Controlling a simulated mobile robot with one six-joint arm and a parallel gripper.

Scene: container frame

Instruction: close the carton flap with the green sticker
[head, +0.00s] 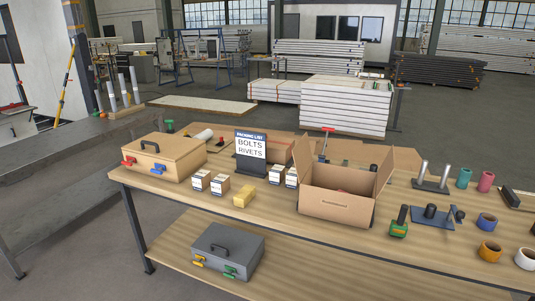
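An open cardboard carton (335,208) stands on the workbench, right of the middle in the head view. Its left flap (302,160) and right flap (385,166) stand up, and a further raised flap shows at the right behind. I cannot make out a green sticker on any flap. My gripper is not in view.
Small boxes (219,184), a yellow block (243,196) and a packing-list sign (251,145) stand left of the carton. A green tape dispenser (399,229) and blue tool stand (433,216) are close at its right. Bare bench top lies in front.

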